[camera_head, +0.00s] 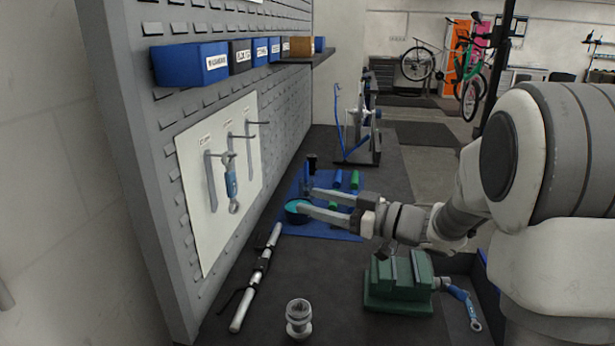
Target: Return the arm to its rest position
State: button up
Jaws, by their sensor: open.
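My gripper (318,205) is in the middle of the head view, its two long grey fingers pointing left above the blue mat (347,228). The fingers are apart, and I see nothing held between them. A teal round thing (296,206) shows right by the fingertips; I cannot tell whether they touch it. My arm (455,215) reaches in from the right, stretched out over the workbench (262,318).
A green vise (396,285) stands below my forearm, with a blue-handled wrench (464,303) to its right. A pegboard (195,130) with a hung blue wrench (231,184) rises at left. A bar (257,274) and metal part (298,316) lie in front; a blue stand (358,130) is behind.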

jog(key=w+d+r+m+t+h, duration=0.3)
jog(key=d+r+t+h, duration=0.1)
jog(key=r+t, duration=0.1)
jog(key=s+d+r+m+t+h+p, duration=0.1)
jog(key=s+d+r+m+h, duration=0.1)
jog(key=s+d+m+h, duration=0.3)
jog(key=s+d+r+m+h+p, duration=0.1)
jog(key=d+r+m+h, duration=0.1)
jog(key=d+h, duration=0.45)
jog(key=s+f+m+g+p, duration=0.1)
jog(key=s+f+g, duration=0.2)
jog(key=s, duration=0.9)
jog(key=s+a+f+m+g+p, duration=0.1)
jog(key=s+f+g, duration=0.3)
jog(key=s, duration=0.7)
jog(key=shift+s+a+f+m+g, duration=0.3)
jog(key=shift+s+m+g, duration=0.15)
jog(key=shift+g, duration=0.25)
